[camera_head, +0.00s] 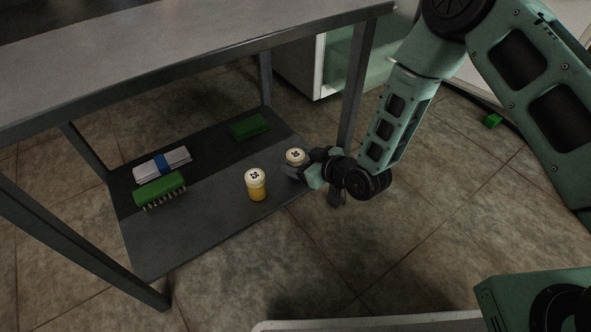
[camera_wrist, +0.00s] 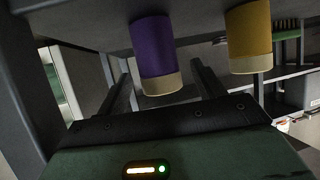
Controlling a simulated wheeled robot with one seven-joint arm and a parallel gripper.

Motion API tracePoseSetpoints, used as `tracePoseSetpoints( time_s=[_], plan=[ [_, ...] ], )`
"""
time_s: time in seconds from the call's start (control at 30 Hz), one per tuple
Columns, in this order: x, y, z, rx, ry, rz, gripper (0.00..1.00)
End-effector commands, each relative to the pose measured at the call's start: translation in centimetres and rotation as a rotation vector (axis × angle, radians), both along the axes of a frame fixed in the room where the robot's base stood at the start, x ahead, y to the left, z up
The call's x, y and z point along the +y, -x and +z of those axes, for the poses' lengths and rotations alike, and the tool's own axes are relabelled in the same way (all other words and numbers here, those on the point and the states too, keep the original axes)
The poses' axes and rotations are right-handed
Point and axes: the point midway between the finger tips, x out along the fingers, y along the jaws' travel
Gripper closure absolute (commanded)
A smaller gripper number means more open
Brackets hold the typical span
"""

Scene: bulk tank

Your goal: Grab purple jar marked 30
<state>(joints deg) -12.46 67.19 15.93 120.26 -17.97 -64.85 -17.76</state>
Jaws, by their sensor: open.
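The purple jar (camera_wrist: 156,55) with a cream lid appears in the wrist view between my gripper's two open fingers. In the head view only its cream lid (camera_head: 295,156) shows clearly, near the right edge of the lower shelf; the gripper hides much of its body. The dark mark on the lid is too small to read surely. My gripper (camera_head: 301,171) is open and low beside the jar, with a finger on either side. I cannot tell whether either finger touches it.
A yellow jar (camera_head: 256,185) with a cream lid stands to the left on the lower shelf (camera_head: 215,232). Two green brushes (camera_head: 159,190) (camera_head: 250,127) and a white bundle with a blue band (camera_head: 162,165) lie there. The table top (camera_head: 160,55) and a leg (camera_head: 356,85) are close.

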Motion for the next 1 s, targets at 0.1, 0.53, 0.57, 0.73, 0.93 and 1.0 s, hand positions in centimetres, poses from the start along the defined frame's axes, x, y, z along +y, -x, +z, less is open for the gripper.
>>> tracePoseSetpoints(
  time_s=[0.1,0.53,0.57,0.73,0.93,1.0],
  plan=[
    [0.92,-0.92,-0.96,-0.002,0.001,0.0,0.32],
    [1.24,-1.24,-0.86,0.0,0.002,0.0,0.6],
    [1.24,-1.24,-0.86,0.0,0.002,0.0,0.68],
    [1.23,-1.24,-0.84,0.0,0.002,0.0,0.83],
    [1.23,-1.24,-0.75,-0.001,0.002,0.0,0.82],
    [1.22,-1.24,-0.53,0.0,0.002,0.0,0.82]
  ],
)
